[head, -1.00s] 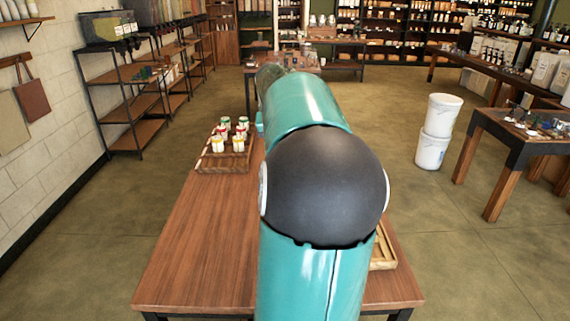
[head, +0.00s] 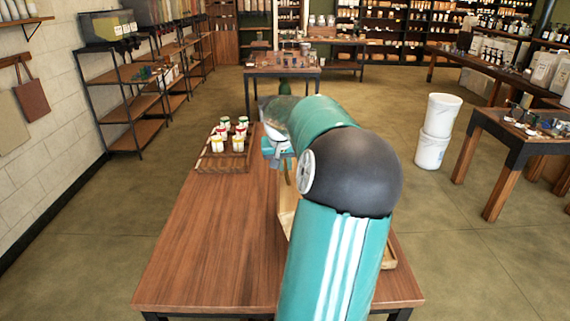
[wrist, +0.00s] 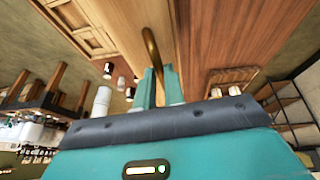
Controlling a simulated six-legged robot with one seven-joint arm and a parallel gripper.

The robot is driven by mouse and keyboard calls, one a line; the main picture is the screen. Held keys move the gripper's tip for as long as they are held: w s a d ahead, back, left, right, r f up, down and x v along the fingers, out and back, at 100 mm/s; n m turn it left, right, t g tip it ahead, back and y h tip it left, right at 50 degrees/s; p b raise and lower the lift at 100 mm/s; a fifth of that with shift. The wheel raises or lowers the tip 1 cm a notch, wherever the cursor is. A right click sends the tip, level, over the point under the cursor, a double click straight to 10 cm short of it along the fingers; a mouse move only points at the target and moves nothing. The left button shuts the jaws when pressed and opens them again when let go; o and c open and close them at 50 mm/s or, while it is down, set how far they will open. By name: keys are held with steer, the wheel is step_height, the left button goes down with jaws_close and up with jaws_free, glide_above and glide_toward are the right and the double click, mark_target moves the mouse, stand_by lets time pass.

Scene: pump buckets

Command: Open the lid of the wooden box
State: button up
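The wooden box (head: 287,200) is mostly hidden behind my arm in the head view; a strip of its light wood shows on the table. In the wrist view, which looks upside down, its light wooden surface (wrist: 115,22) fills the upper middle. A curved brass handle (wrist: 151,45) stands out from it. My gripper (wrist: 160,78) has its two teal fingers on either side of the handle's end. I cannot tell whether they press on it. In the head view my gripper (head: 277,150) is partly hidden by my arm.
The box stands on a brown table (head: 200,240). A wooden tray (head: 222,165) with several small jars sits at its far left. Another wooden tray (head: 389,258) lies at the right edge. White buckets (head: 434,150) are stacked on the floor. The table's left side is clear.

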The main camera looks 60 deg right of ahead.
jaws_close()
steer(key=s+d+r+t, duration=0.1)
steer(key=s+d, duration=0.1)
steer(key=s, duration=0.2)
steer(key=s+d+r+t+y, duration=0.1)
steer(key=s+d, duration=0.1)
steer(key=s, duration=0.3)
steer(key=shift+d+m, duration=0.25)
steer(key=shift+m, duration=0.05)
steer(key=shift+r, duration=0.1)
steer(key=o, duration=0.7)
jaws_free()
steer(key=shift+c, duration=0.2)
steer(key=shift+r, duration=0.1)
steer(key=v, duration=1.3)
steer(key=shift+r, duration=0.3)
steer(key=shift+s, duration=0.15)
